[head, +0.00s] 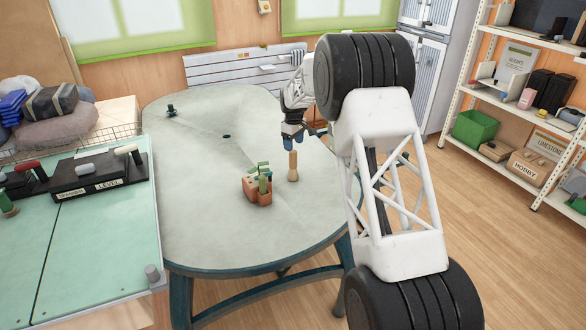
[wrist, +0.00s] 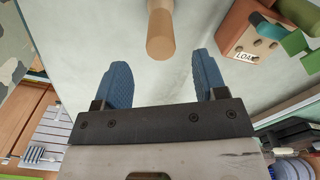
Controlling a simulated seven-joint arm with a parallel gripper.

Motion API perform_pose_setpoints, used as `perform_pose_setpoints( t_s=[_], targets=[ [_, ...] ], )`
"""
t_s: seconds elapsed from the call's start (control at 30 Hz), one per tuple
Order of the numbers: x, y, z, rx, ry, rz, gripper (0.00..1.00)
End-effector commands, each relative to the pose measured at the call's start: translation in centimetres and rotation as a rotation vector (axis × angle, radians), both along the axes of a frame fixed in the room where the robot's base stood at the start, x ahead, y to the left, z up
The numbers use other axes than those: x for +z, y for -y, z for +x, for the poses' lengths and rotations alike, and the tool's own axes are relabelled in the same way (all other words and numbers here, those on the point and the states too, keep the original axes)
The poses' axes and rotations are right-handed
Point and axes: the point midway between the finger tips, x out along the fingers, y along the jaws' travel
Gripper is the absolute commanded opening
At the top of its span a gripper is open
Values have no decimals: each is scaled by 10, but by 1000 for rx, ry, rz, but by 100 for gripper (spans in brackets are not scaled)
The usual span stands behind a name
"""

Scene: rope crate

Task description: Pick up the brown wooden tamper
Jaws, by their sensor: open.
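The brown wooden tamper (head: 293,167) stands upright on the pale round table (head: 200,130), right of a small planter-like block. In the wrist view the tamper (wrist: 160,35) shows at the top centre, its rounded end just beyond the fingertips. My gripper (head: 294,140) is above and close to the tamper in the head view. In the wrist view my gripper (wrist: 160,80) has its two blue fingers spread apart with nothing between them.
An orange-brown block with green pieces (head: 257,188) stands just left of the tamper; it also shows in the wrist view (wrist: 255,35). A small dark object (head: 171,111) stands at the far left of the table. The rest of the tabletop is mostly clear.

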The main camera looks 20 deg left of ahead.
Motion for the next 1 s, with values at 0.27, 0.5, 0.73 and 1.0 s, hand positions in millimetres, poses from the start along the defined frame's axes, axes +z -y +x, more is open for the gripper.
perform_pose_setpoints(
  t_s=[0.27,0.5,0.73,1.0],
  targets=[
    [-1,-1,0,2,0,0,65],
    [-8,-1,0,2,0,0,65],
    [-25,-1,0,2,0,0,65],
    [-27,-1,0,2,0,0,65]
  ],
)
